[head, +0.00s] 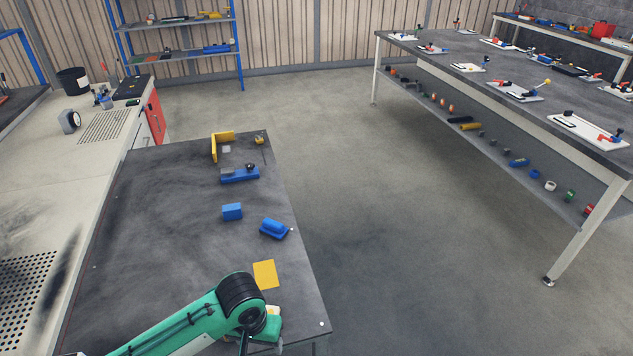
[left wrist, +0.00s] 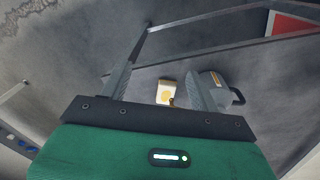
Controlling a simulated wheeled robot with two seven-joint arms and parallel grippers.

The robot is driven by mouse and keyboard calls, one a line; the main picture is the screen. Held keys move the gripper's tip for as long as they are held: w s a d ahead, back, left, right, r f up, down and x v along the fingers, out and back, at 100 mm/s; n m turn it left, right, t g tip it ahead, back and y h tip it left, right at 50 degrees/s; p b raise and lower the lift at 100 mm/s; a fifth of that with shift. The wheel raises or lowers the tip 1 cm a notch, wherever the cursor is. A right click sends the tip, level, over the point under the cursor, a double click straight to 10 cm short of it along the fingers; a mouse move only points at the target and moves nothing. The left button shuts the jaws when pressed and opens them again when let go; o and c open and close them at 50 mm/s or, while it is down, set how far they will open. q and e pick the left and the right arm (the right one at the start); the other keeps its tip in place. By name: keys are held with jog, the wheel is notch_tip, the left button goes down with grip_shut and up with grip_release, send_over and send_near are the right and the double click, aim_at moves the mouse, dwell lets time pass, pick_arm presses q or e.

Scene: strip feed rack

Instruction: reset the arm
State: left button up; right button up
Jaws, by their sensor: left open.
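My left arm comes in from the lower left in the head view. Its black joint and green hand (head: 265,328) are over the near right corner of the dark table (head: 185,225); the fingers are hidden there. In the left wrist view, my left gripper (left wrist: 166,58) is open, with its two grey fingers apart. Nothing is seen gripped. My right gripper is not in view.
On the dark table are a yellow plate (head: 265,274), a blue clamp-like part (head: 274,229), a blue block (head: 232,212), a blue fixture (head: 240,175) and a yellow bracket (head: 215,147). A long bench (head: 480,75) with fixtures stands right. Open floor (head: 400,250) lies between.

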pick_arm(q)
jog(key=s+d+m+t+h, duration=0.1)
jog(key=s+d+t+h, duration=0.15)
jog(key=s, duration=0.35)
jog(key=s+a+y, duration=0.3)
jog(key=s+a, duration=0.7)
jog(key=a, duration=0.3)
jog(key=s+f+x, duration=0.1)
jog(key=s+x, duration=0.2)
jog(key=x, duration=1.2)
jog(key=s+f+x, duration=0.1)
jog(key=s+x, duration=0.3)
jog(key=x, duration=1)
jog(key=s+a+f+g, duration=0.1)
jog(key=s+a+f, duration=0.1)
jog(key=s+f, duration=0.7)
jog(key=s+a+f, duration=0.1)
jog(key=s+f, duration=0.9)
jog(key=shift+s+a+f+g, duration=0.25)
jog(key=shift+a+f+g, duration=0.1)
jog(key=shift+a+f, duration=0.05)
